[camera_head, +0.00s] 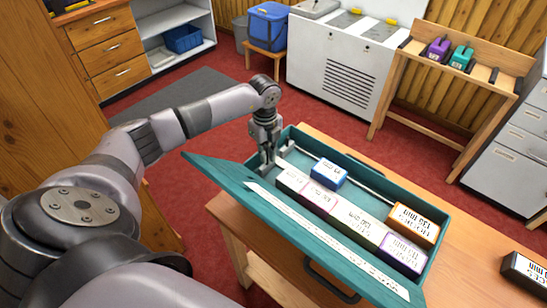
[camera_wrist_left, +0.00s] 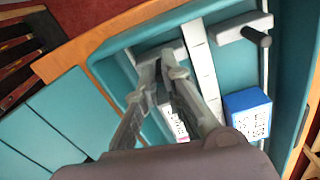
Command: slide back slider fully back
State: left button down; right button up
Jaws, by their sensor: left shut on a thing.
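A teal case (camera_head: 345,279) with an open lid lies on the wooden bench. Two pale grey sliders sit at its left end. The one with a dark knob (camera_wrist_left: 228,30) is by the rod on the far side. The other slider (camera_wrist_left: 140,54) is at my left gripper (camera_head: 266,163), at the end of the near row of blocks. The gripper also shows in the left wrist view (camera_wrist_left: 162,62). Its fingers point down and are shut on this slider, partly hiding it. I cannot tell which slider the task calls back. My right gripper is out of view.
White labelled blocks (camera_head: 353,222) form the near row. A blue block (camera_head: 329,172) and an orange-edged block (camera_head: 413,224) stand in the far row, with free room between them. A white strip (camera_head: 320,238) lies along the near side. A black box (camera_head: 524,272) is at right.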

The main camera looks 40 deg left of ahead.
pick_arm(q)
jog(key=shift+w+a+r, duration=0.15)
jog(key=shift+a, duration=0.05)
jog(key=c, duration=2.2)
grip_release()
jog(key=o, duration=0.5)
notch_tip(320, 180, up, 12)
jog(key=shift+f, duration=0.1)
